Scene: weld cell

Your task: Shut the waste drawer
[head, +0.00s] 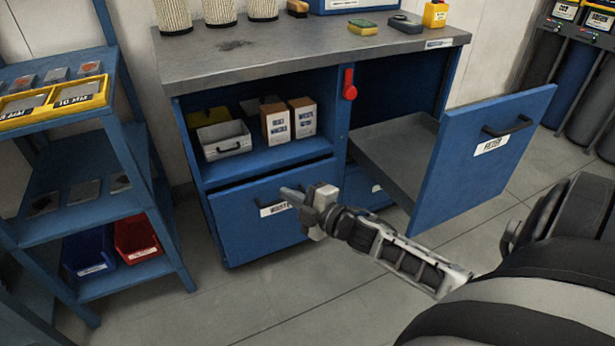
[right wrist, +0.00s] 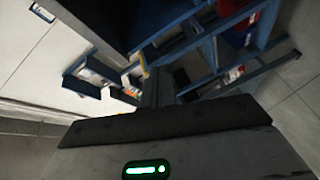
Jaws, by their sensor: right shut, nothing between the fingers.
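The waste drawer (head: 238,222) is the blue front at the lower left of the workbench cabinet, with a white label and a handle. A dark gap shows along its top edge, so it seems to stand slightly out. My right gripper (head: 288,193) is shut and empty. In the head view its fingertips overlap the drawer front near the handle, and they hide part of it. I cannot tell whether they touch it. The right wrist view is dark and tilted, and I cannot make out the drawer there. My left gripper is not in view.
A second drawer (head: 456,165) stands pulled far out at the right, close to my right arm. A blue shelf rack (head: 150,190) stands at the left. An open shelf above the waste drawer holds boxes (head: 276,124) and a tray (head: 222,140). The floor before the cabinet is clear.

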